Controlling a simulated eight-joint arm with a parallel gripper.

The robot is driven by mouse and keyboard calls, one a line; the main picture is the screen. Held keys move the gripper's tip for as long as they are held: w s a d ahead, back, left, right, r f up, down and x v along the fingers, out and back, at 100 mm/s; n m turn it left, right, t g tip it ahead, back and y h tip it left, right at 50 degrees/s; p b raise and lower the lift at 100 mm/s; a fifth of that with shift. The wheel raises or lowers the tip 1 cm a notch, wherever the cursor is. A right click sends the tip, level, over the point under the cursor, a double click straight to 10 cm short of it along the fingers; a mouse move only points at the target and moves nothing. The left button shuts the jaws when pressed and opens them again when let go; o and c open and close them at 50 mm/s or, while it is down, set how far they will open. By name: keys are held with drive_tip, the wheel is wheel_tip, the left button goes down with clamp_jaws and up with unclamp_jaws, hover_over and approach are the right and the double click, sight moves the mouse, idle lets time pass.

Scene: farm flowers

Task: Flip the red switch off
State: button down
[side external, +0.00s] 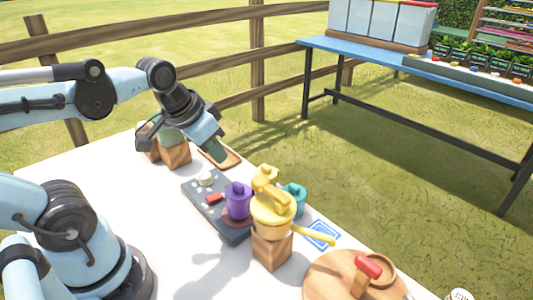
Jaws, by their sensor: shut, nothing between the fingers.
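A small red switch (214,198) sits on the dark grey panel (232,233) on the white table, near a pale round knob (205,179). I cannot tell which way the switch is set. A purple pot (239,203) stands on the panel just right of the switch. My gripper (217,153) is above the far side of the table, beyond the panel and clear of the switch. It points down and to the right, with its fingers shut and nothing held.
A round wooden board (325,284) with a red-topped part (368,266) lies at front right. Wooden blocks (176,155) stand at the back.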

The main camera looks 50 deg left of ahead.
drive_tip(key=s+a+r+g, duration=0.2)
drive_tip(key=s+a+r, duration=0.1)
drive_tip(key=shift+s+g, duration=0.15)
drive_tip(key=shift+g, duration=0.15)
hover_over(212, 198)
drive_tip(key=x, duration=0.3)
drive_tip(key=s+x, duration=0.1)
drive_tip(key=x, duration=0.2)
drive_tip(key=s+x, duration=0.1)
drive_tip(key=x, duration=0.2)
drive_tip(key=shift+d+f, duration=0.1)
drive_tip(key=shift+f, duration=0.25)
drive_tip(key=shift+s+f, duration=0.2)
drive_tip(key=shift+f, duration=0.9)
drive_tip(key=shift+s+f, duration=0.2)
drive_tip(key=shift+f, duration=0.85)
drive_tip(key=shift+f, duration=0.1)
drive_tip(key=shift+s+f+t, duration=0.2)
drive_tip(key=shift+f+t, duration=0.15)
drive_tip(key=shift+t, duration=0.25)
drive_tip(key=shift+w+r, duration=0.1)
drive_tip(key=shift+w, duration=0.05)
